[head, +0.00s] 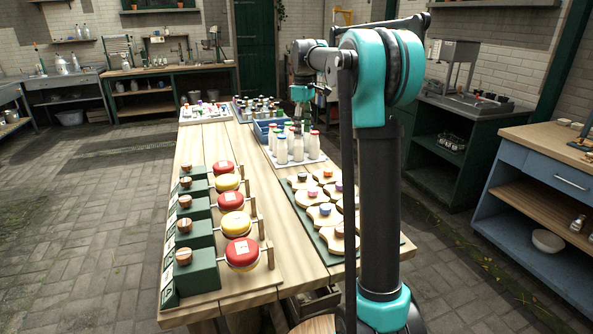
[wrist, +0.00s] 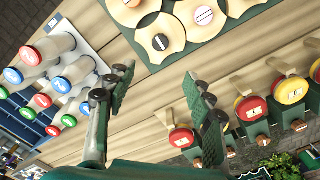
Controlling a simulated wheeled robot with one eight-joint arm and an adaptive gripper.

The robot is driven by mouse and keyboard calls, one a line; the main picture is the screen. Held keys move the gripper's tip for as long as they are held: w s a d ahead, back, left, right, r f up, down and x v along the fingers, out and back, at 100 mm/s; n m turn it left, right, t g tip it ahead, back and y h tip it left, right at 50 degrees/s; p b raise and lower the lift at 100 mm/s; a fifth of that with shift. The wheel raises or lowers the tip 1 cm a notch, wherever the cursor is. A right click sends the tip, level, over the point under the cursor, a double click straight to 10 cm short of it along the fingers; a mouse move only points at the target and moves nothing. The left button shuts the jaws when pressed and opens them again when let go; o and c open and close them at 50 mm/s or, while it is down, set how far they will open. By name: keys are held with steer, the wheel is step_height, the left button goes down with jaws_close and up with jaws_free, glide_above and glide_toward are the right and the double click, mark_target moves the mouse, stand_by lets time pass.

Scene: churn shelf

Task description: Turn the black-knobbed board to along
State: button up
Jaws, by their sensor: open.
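The black-knobbed board (head: 299,184) lies at the far left corner of the green mat (head: 329,239) in the head view. It is a pale wooden board with wavy edges and a round knob. In the wrist view the black-knobbed board (wrist: 175,28) shows at the top centre, with a pale line across its knob running obliquely in the picture. My gripper (wrist: 158,78) is open and empty, its fingers spread below the board in the wrist view and apart from it. In the head view my gripper is small and hard to make out, above the bottle area.
Other knobbed boards sit close by on the mat, one with a blue knob (head: 325,209). White capped bottles (head: 298,150) stand beyond the mat. A row of red and yellow discs (head: 242,253) on green blocks lines the left. A bare wood strip lies between.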

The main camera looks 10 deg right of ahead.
mark_target(302, 174)
step_height(302, 174, down, 17)
steer(key=shift+f, duration=0.1)
stand_by(0.4)
steer(key=shift+c, duration=0.4)
steer(key=c, duration=1.1)
